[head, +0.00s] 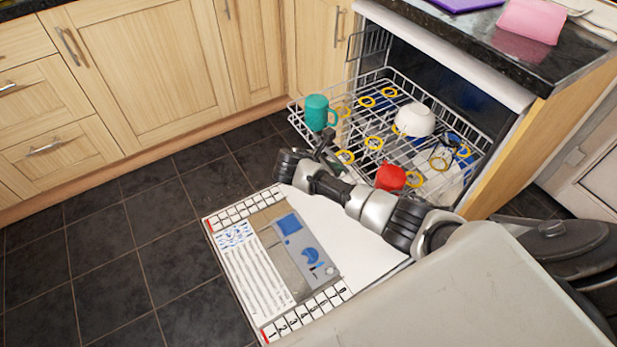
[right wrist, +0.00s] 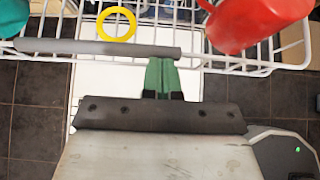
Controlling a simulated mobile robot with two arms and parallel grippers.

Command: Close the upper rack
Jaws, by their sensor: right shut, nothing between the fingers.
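The upper rack (head: 372,88) of the dishwasher is a grey wire rack, pulled out of the open cavity. Its front wires also show in the right wrist view (right wrist: 215,62), with a grey bar (right wrist: 100,48) across them. A teal mug (head: 317,112), a white bowl (head: 415,120) and a red cup (head: 390,177) stand in it, among several yellow rings. My right gripper (head: 325,148) is shut and empty at the rack's front side. Its green fingertips (right wrist: 160,66) are by the grey bar; I cannot tell whether they touch. My left gripper is not in view.
The dishwasher door (head: 345,225) lies open under my right arm, with a printed panel on it. Wooden cabinets (head: 140,50) line the back left. A granite counter (head: 480,35) holding a pink item (head: 532,20) overhangs the dishwasher. The dark tiled floor (head: 110,240) at left is clear.

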